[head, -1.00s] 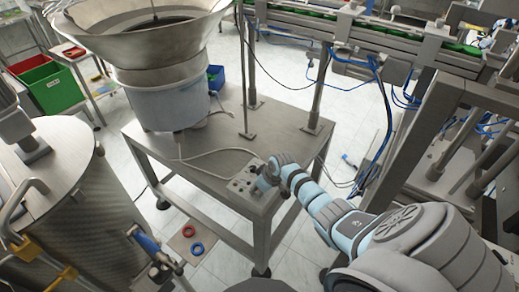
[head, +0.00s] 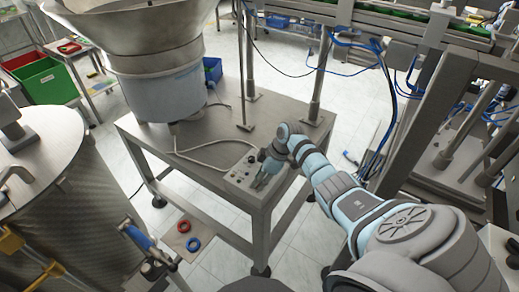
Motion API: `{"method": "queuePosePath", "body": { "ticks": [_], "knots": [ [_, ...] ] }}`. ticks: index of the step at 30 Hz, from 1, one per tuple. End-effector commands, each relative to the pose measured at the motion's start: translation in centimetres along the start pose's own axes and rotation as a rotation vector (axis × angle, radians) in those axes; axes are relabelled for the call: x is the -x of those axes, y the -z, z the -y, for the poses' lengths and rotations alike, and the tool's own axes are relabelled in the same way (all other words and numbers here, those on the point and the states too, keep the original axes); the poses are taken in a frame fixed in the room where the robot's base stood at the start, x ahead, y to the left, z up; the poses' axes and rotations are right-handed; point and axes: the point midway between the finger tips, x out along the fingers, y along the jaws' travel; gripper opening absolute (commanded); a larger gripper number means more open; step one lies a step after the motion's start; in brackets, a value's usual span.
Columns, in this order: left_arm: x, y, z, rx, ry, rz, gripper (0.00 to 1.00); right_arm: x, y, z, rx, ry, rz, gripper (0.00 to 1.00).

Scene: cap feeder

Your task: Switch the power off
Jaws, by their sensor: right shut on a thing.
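A small grey control box (head: 236,176) with several dark knobs or buttons sits on the front corner of the steel table. My right gripper (head: 260,183) reaches down from the right to the right end of this box. Its fingers are shut on a small part there, seemingly a switch knob. The fingers hide that part, so I cannot tell which way it is turned. A grey cable runs from the box back across the table. My left gripper is not in view.
The steel table (head: 195,150) carries a large bowl feeder (head: 160,90) at the back left. A conveyor (head: 390,35) runs along the back on posts. A steel drum (head: 75,215) stands at the left. Red and blue rings (head: 193,244) lie low in front of the table.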

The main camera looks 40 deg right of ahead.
Motion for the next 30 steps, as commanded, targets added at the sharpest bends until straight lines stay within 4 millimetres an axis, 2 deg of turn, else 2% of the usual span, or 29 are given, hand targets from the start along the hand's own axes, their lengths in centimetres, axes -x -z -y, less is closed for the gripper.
{"method": "queuePosePath", "body": {
  "ticks": [14, 15, 18, 26, 30],
  "knots": [
    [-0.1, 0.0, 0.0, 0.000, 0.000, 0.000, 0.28, 0.1, 0.0, -0.1, 0.016, 0.003, 0.000, 0.00],
    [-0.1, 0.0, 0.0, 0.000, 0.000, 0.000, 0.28, 0.1, 0.0, -0.1, 0.015, 0.003, 0.001, 0.30],
    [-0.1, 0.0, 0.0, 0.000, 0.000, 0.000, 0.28, 0.1, 0.0, -0.1, 0.015, 0.004, 0.001, 0.45],
    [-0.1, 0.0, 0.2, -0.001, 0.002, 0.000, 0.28, 0.1, 0.0, 0.0, 0.014, 0.005, 0.001, 0.45],
    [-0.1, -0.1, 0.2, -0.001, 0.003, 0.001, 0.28, 1.2, -0.1, -0.1, 0.014, 0.003, 0.002, 0.45]
  ]
}}
